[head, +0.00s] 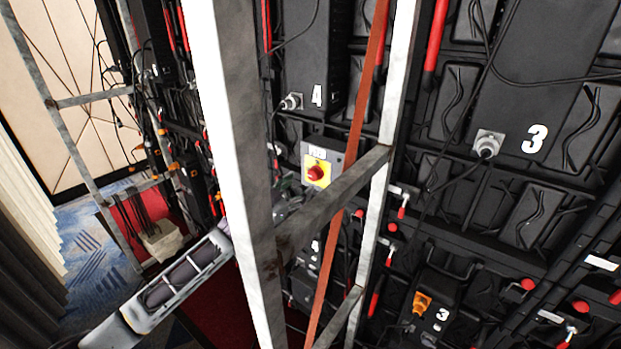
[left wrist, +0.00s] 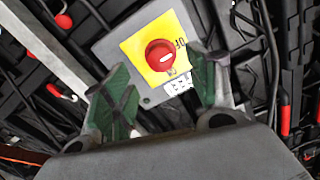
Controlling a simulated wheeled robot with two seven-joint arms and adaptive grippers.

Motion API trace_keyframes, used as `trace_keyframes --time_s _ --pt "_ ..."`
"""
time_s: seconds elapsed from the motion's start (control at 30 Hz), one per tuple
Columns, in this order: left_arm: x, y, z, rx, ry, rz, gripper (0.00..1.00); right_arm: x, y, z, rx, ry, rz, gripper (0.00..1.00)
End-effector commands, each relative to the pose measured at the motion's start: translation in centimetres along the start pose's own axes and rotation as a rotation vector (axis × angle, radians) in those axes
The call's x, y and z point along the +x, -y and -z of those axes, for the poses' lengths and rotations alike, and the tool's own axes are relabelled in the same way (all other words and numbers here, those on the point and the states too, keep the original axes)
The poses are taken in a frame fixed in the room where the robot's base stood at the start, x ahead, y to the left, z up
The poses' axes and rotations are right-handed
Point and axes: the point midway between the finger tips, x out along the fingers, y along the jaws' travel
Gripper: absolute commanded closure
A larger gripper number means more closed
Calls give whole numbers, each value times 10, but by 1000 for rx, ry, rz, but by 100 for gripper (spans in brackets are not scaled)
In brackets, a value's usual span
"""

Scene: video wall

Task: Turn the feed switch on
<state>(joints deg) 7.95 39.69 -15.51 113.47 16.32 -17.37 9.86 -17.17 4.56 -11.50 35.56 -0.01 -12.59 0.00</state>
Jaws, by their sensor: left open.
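The feed switch (head: 316,173) is a red rotary knob on a yellow plate, set on a grey box with a small white label above it. In the head view it shows between the steel posts, behind the slanting bar. In the left wrist view the red knob (left wrist: 160,55) lies just beyond and between my fingers, with part of an "OF" marking on the plate. My left gripper (left wrist: 163,92) is open and empty, its green-padded fingers apart on either side of the knob's line. In the head view the post and bar mostly hide my left gripper. My right gripper is not in view.
A wide steel post (head: 240,180) stands in front of my left arm's reach. A slanting bar (head: 335,200) and an orange strap (head: 352,150) run close to the switch box. Black video panels (head: 540,100) with cables and red handles fill the right side.

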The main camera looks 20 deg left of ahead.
Motion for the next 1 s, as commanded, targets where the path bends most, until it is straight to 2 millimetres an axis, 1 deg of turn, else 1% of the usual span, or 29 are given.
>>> trace_keyframes --time_s 0.27,0.8,1.0 --pt "20 0 2 0 -2 0 41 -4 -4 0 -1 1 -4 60" --pt "60 0 1 -1 -1 0 41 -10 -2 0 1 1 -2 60" --pt "69 0 1 0 -1 0 41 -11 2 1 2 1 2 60"
